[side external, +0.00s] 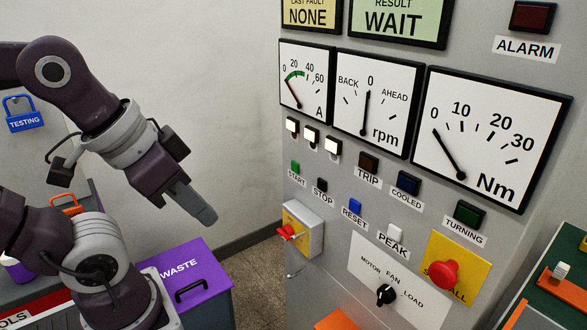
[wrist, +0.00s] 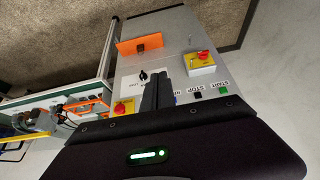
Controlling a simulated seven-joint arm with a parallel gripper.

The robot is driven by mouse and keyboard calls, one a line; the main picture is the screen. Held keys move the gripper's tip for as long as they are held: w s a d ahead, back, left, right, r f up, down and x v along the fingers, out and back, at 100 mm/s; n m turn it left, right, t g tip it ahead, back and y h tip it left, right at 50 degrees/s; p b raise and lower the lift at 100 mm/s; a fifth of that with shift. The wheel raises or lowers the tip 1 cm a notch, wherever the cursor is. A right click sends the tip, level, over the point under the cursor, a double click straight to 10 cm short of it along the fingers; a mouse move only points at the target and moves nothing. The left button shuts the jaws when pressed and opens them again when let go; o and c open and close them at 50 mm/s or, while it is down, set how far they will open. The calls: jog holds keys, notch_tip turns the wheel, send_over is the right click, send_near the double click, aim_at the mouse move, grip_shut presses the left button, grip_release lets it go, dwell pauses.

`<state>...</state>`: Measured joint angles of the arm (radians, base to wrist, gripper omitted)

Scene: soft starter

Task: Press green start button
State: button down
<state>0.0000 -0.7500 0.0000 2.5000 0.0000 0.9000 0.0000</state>
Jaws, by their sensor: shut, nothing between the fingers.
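The small green start button (side external: 295,167) sits on the grey panel above its START label, at the panel's left side. In the wrist view the start button (wrist: 224,91) shows to the right of my fingers. My gripper (side external: 208,216) is shut and empty, left of the panel and lower than the button in the picture, with a clear gap between. In the wrist view my gripper (wrist: 158,76) shows its two fingers together. The fingers hide part of the panel there.
The black stop button (side external: 320,184) is right beside start, with the blue reset button (side external: 354,206) farther right. A red switch (side external: 290,231) on a yellow plate juts out below start. A purple WASTE bin (side external: 215,274) stands below my gripper. The display (side external: 398,22) reads WAIT.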

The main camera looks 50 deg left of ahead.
aim_at(295, 167)
jog(key=w+a+f+n+g+h, duration=0.1)
jog(key=w+a+f+n+h, duration=0.15)
jog(key=w+n, duration=0.5)
jog(key=w+a+f+n+g+h, duration=0.1)
jog(key=w+f+n+h, duration=0.1)
jog(key=w+n+h, duration=0.4)
jog(key=w+a+f+n+t+y, duration=0.1)
jog(key=w+a+f+n+t, duration=0.1)
jog(key=a+n, duration=0.3)
jog(key=w+a+f+n+t+y, duration=0.1)
jog(key=w+a+f+n, duration=0.1)
jog(key=a+f+n, duration=0.2)
jog(key=w+a+f+n+t+y, duration=0.1)
jog(key=w+a+f+n+t, duration=0.1)
jog(key=a+f+n, duration=0.2)
jog(key=a+n, duration=0.3)
jog(key=a, duration=0.3)
jog(key=shift+w+a+t, duration=0.25)
jog(key=shift+a+t, duration=0.05)
jog(key=shift+a, duration=0.1)
jog(key=shift+n, duration=0.25)
jog(key=w, duration=0.9)
